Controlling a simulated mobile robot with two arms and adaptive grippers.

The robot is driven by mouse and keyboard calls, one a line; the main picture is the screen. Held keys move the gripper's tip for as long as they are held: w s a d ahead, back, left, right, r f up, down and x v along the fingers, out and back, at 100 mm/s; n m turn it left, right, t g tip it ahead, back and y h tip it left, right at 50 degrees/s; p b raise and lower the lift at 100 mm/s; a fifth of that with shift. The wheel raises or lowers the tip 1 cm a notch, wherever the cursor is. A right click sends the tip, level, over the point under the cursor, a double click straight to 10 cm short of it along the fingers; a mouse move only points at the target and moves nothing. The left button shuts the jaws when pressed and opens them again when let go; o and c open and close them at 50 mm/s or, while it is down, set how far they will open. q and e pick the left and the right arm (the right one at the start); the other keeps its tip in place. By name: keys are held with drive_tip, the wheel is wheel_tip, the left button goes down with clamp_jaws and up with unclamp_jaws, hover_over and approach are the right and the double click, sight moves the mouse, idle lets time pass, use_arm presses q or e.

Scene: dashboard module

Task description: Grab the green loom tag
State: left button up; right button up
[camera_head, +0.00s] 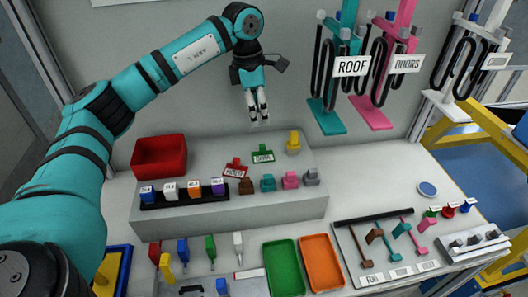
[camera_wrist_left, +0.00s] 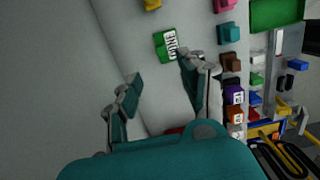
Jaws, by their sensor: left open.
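The green loom tag (camera_head: 262,154) is a small green tag with a white lettered label and lies on top of the raised grey block, near its back. It also shows in the left wrist view (camera_wrist_left: 168,44), just beyond the fingertips. My left gripper (camera_head: 259,120) points down above and behind the block, apart from the tag. Its fingers (camera_wrist_left: 162,76) are spread with nothing between them. A red tag (camera_head: 236,169) with a white label lies just left of the green one. My right gripper is in neither view.
A yellow connector (camera_head: 293,142) stands right of the tag. Several coloured connectors line the front of the block (camera_head: 290,216), with a dark rack of small blocks (camera_head: 185,193) beside them. A red bin (camera_head: 160,155) stands at left. Hanging looms, including the teal ROOF one (camera_head: 326,117), are at back right.

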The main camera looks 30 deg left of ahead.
use_arm(q)
hover_over(262, 145)
drive_tip(key=f, duration=0.3)
drive_tip(key=a+f, duration=0.1)
drive_tip(key=f, duration=0.1)
drive_tip(key=shift+s+p, duration=0.25)
drive_tip(key=shift+p, duration=0.1)
drive_tip(key=shift+w+d+f, duration=0.1)
drive_tip(key=shift+d+f, duration=0.1)
drive_tip(key=shift+f, duration=0.7)
drive_tip(key=f, duration=0.1)
drive_tip(key=f+p, duration=0.1)
drive_tip(key=f, duration=0.1)
drive_tip(key=shift+d+f+p, duration=0.25)
drive_tip(key=shift+f+p, duration=0.05)
drive_tip(key=shift+w+f, duration=0.1)
drive_tip(key=shift+f, duration=0.4)
drive_tip(key=c, duration=0.9)
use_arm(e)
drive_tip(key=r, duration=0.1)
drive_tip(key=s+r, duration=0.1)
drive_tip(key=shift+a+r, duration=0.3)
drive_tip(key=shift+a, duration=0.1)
